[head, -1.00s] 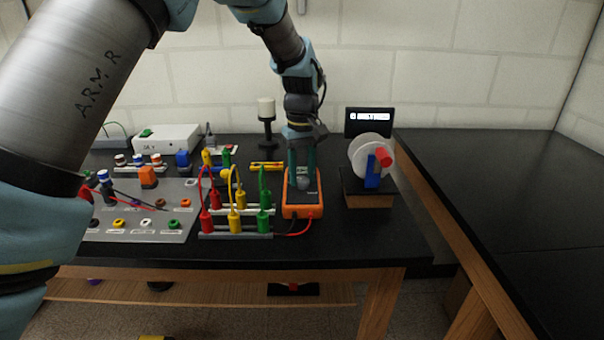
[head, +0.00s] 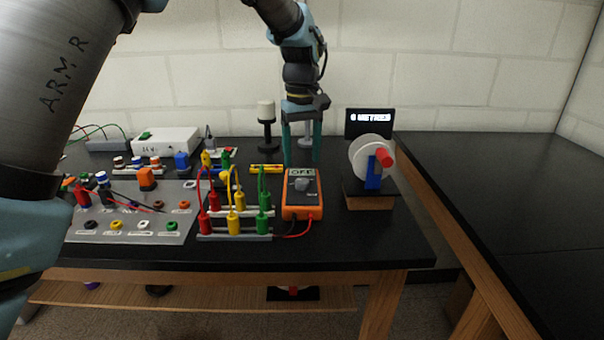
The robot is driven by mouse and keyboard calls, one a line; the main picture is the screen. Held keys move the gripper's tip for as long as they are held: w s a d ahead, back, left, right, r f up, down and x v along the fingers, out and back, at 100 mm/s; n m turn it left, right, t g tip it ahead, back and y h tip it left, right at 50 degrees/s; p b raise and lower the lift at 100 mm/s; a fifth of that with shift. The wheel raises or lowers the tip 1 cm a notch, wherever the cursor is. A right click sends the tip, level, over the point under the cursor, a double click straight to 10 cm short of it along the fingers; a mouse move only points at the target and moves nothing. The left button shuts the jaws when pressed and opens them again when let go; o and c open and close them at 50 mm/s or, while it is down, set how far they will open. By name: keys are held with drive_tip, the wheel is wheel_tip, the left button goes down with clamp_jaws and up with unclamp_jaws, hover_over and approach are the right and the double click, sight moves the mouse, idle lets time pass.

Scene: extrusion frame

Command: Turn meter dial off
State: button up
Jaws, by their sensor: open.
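The orange meter (head: 301,208) lies on the black bench, with its screen at the far end reading "OFF". Its grey dial (head: 304,185) is in full view on the dark face. My gripper (head: 302,160) points down with its two teal fingers apart and empty. It is above and behind the meter, clear of the dial. A red lead runs from the meter's near end to the left.
A rack with red, yellow and green plugs (head: 236,212) stands just left of the meter. A white wheel with a red handle (head: 370,157) stands to the right. A panel with sockets (head: 130,231) is at the left. The right bench (head: 490,190) is clear.

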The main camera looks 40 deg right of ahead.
sight(302, 180)
wheel_tip(302, 180, up, 5)
drive_tip(key=shift+b, duration=0.35)
idle(0.3)
drive_tip(key=w+a+f+n, duration=0.15)
drive_tip(key=w+a, duration=0.25)
drive_tip(key=a, duration=0.5)
drive_tip(key=w+a+f, duration=0.2)
drive_tip(key=w+a, duration=0.2)
drive_tip(key=a, duration=0.5)
drive_tip(key=w+a+f, duration=0.1)
drive_tip(key=w+a, duration=0.3)
drive_tip(key=a, duration=0.5)
drive_tip(key=s+a+f, duration=0.2)
drive_tip(key=a, duration=0.5)
drive_tip(key=s+a+f+t, duration=0.1)
drive_tip(key=s+a+f, duration=0.1)
drive_tip(key=a, duration=0.6)
drive_tip(key=s+a+f, duration=0.2)
drive_tip(key=s+a, duration=0.2)
drive_tip(key=a, duration=0.3)
drive_tip(key=shift+s+a+n+t, duration=0.2)
drive_tip(key=shift+n+t, duration=0.1)
drive_tip(key=shift+n, duration=0.15)
drive_tip(key=shift+d, duration=0.1)
